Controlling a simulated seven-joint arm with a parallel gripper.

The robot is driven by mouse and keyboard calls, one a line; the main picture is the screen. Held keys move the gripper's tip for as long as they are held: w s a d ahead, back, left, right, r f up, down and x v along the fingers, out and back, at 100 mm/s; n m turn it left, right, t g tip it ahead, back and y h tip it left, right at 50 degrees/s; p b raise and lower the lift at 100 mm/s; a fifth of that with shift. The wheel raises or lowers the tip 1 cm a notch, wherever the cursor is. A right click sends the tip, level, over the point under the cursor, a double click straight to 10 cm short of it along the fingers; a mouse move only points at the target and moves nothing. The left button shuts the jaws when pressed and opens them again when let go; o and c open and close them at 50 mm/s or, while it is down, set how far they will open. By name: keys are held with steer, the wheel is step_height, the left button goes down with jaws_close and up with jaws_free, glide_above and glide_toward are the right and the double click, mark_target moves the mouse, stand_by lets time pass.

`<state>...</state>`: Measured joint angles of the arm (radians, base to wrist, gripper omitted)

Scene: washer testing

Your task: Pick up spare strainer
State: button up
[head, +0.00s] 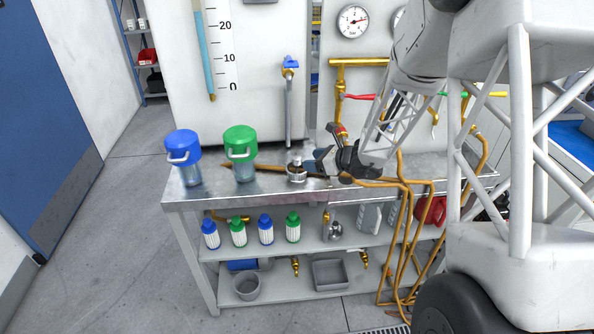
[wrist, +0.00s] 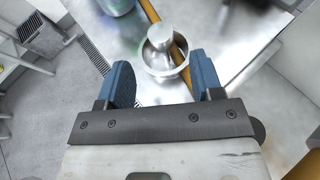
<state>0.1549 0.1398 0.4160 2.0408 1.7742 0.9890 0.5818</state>
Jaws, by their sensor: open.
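A small shiny metal strainer, cup-shaped with a rounded knob on top, stands on the metal bench top (head: 345,172), left of my gripper (head: 321,162) in the head view. In the wrist view the strainer (wrist: 166,62) shows ahead of my gripper (wrist: 159,80), a little beyond the gap between its two blue fingers. The fingers are apart with nothing between them. A similar round metal piece (head: 335,231) lies on the shelf below; I cannot tell which one is the spare.
A blue-lidded container (head: 184,157) and a green-lidded container (head: 241,152) stand on the bench to the left. A brown rod (wrist: 151,10) runs beside the strainer. Copper pipes (head: 404,220) hang at the right. Several small bottles (head: 238,232) stand on the shelf below.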

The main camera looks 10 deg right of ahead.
mark_target(295, 157)
steer(key=shift+x, duration=2.5)
steer(key=c, duration=1)
steer(key=shift+c, duration=0.2)
steer(key=shift+r, duration=0.75)
step_height(295, 157, up, 2)
steer(key=shift+r, duration=0.1)
steer(key=s+d+r, duration=0.1)
steer(key=s, duration=1.5)
steer(key=shift+d, duration=0.3)
steer(key=shift+r, duration=0.1)
